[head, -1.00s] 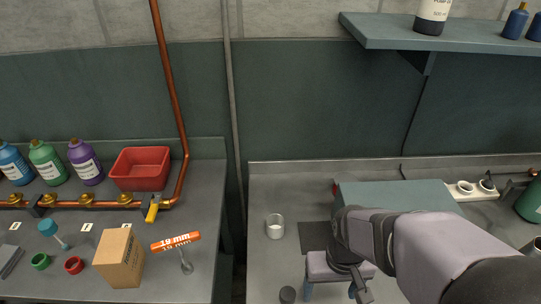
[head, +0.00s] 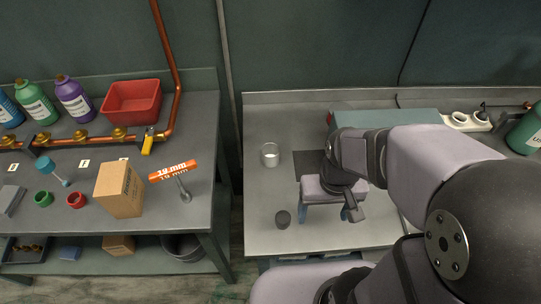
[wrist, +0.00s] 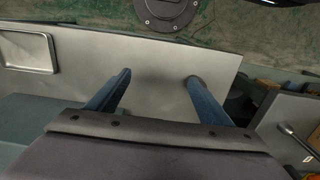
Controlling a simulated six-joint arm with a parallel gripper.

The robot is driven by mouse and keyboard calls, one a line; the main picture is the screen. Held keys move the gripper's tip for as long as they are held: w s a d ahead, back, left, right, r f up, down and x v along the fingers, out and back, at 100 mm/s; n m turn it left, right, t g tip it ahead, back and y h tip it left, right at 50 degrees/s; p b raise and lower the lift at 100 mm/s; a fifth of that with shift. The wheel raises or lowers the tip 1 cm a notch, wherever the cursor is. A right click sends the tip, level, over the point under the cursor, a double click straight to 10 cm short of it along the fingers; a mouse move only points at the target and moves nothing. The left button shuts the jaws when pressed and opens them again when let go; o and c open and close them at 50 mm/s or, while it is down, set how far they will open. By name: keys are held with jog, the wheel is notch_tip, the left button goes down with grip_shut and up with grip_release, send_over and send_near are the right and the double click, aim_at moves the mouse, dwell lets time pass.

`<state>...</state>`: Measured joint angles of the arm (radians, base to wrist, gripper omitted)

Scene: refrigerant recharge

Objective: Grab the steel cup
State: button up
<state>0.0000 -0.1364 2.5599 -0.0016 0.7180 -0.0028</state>
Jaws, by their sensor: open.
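The steel cup (head: 270,155) stands upright on the right-hand bench, left of the dark mat, in the head view. It is a small, shiny, pale grey cylinder with its open mouth up. My gripper (head: 325,213) is over the same bench, right of the cup and nearer the front edge, its blue fingers pointing down. The fingers are apart with nothing between them. In the wrist view my gripper (wrist: 158,78) also shows spread fingers above bare bench top. I do not make out the cup in the wrist view.
A dark flat mat (head: 307,163) and a blue-grey box (head: 400,118) lie right of the cup. A gap separates this bench from the left bench, which holds a cardboard box (head: 119,190).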

dwell(0.3)
jog(key=shift+c, duration=1)
